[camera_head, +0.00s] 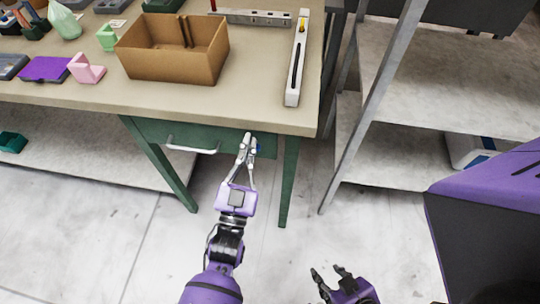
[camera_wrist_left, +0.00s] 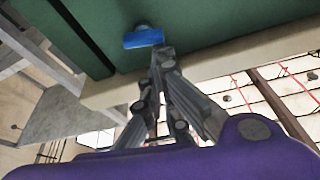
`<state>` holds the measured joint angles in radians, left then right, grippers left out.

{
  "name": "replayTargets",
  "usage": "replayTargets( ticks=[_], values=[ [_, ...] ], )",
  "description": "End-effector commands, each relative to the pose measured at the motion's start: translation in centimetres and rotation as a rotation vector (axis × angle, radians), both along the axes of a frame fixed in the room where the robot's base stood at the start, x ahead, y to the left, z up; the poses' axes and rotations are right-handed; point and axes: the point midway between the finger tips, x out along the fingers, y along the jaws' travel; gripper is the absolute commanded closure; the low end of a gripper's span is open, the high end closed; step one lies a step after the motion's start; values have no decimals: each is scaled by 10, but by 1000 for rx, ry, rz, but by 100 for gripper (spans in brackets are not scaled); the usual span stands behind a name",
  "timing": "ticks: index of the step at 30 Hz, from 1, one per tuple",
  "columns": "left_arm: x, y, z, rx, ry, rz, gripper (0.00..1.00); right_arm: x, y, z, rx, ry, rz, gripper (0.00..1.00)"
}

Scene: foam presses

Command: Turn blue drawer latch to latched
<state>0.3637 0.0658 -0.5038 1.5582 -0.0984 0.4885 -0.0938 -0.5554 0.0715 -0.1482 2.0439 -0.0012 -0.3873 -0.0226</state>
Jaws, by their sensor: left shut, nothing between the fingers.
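The blue latch (camera_wrist_left: 143,39) sits on the green drawer front (camera_wrist_left: 100,30) in the left wrist view, its bar lying nearly level in that picture. In the head view only a small bit of the latch (camera_head: 259,148) shows beside my left fingertips. My left gripper (camera_head: 247,140) is shut and empty, its tips at or very near the latch. In the left wrist view the closed tips (camera_wrist_left: 162,54) are just below the bar's right end; I cannot tell whether they touch. My right gripper (camera_head: 328,274) is open and empty at the bottom, away from the table.
The drawer's pale handle (camera_head: 192,150) is left of my left gripper. The table top (camera_head: 270,105) overhangs the drawer, and a green leg (camera_head: 288,185) stands right of the latch. A cardboard box (camera_head: 175,65) is on the table. A metal shelf (camera_head: 400,150) stands at the right.

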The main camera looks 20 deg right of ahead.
Motion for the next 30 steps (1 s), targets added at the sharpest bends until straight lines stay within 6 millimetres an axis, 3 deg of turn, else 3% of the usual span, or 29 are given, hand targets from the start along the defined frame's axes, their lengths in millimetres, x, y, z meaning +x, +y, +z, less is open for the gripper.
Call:
replayTargets(
  ticks=[12, 30],
  values=[
    [3, 5, -1, -133, 91, 0, 100, 0, 1, -1, 2, 1, 1, 60],
    [4, 5, 0, -144, 99, -1, 100, -1, 1, 0, 2, 1, 0, 60]
  ],
)
